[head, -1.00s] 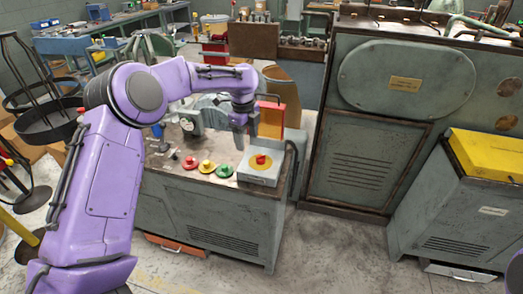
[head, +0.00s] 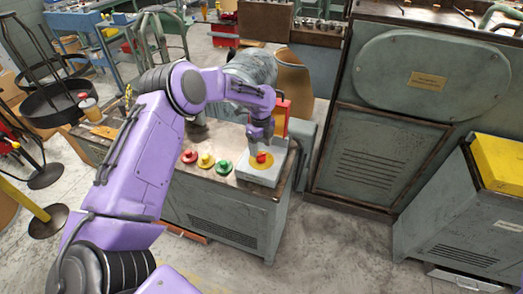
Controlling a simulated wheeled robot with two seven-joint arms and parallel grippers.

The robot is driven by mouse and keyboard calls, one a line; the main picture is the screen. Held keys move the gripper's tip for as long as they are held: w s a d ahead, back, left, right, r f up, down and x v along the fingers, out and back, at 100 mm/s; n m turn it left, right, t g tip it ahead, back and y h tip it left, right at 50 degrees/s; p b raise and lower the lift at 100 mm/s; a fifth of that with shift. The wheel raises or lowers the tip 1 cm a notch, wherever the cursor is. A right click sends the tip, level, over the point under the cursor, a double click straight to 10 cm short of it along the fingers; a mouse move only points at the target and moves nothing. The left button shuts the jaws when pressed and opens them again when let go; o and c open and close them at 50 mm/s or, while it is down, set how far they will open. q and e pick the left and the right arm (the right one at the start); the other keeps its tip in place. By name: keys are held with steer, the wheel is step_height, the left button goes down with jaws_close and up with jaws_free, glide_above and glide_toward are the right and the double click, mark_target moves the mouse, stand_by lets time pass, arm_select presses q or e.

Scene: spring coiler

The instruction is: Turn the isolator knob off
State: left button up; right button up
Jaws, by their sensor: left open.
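The isolator knob (head: 262,157) is a small red knob on a yellow disc (head: 252,163). The disc lies on top of a light grey box (head: 258,178) at the right end of the grey bench. My left gripper (head: 260,148) points down just above the knob, its fingertips close to it or at it. The gripper is open. I cannot tell whether the fingers touch the knob, and the knob's upper part is partly hidden by them. My right gripper is not in view.
Red (head: 189,157), yellow (head: 206,160) and green (head: 223,167) buttons sit on the bench top left of the box. An orange-red upright panel (head: 281,118) stands behind the box. A tall grey machine cabinet (head: 375,150) stands to the right. The floor in front is clear.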

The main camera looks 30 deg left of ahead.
mark_target(261, 154)
arm_select(q)
steer(key=shift+d+f+p, duration=0.1)
steer(key=shift+f+p, duration=0.35)
steer(key=shift+f, duration=1.8)
steer(key=c, duration=1.1)
steer(key=shift+o, duration=0.2)
steer(key=shift+n, duration=0.4)
steer(key=n+b, duration=0.1)
steer(key=n, duration=0.6)
steer(key=shift+n, duration=0.3)
steer(key=n, duration=0.4)
steer(key=shift+r+n, duration=0.1)
steer(key=shift+n, duration=0.2)
steer(key=n, duration=0.4)
steer(key=shift+w+n, duration=0.1)
steer(key=shift+n, duration=0.3)
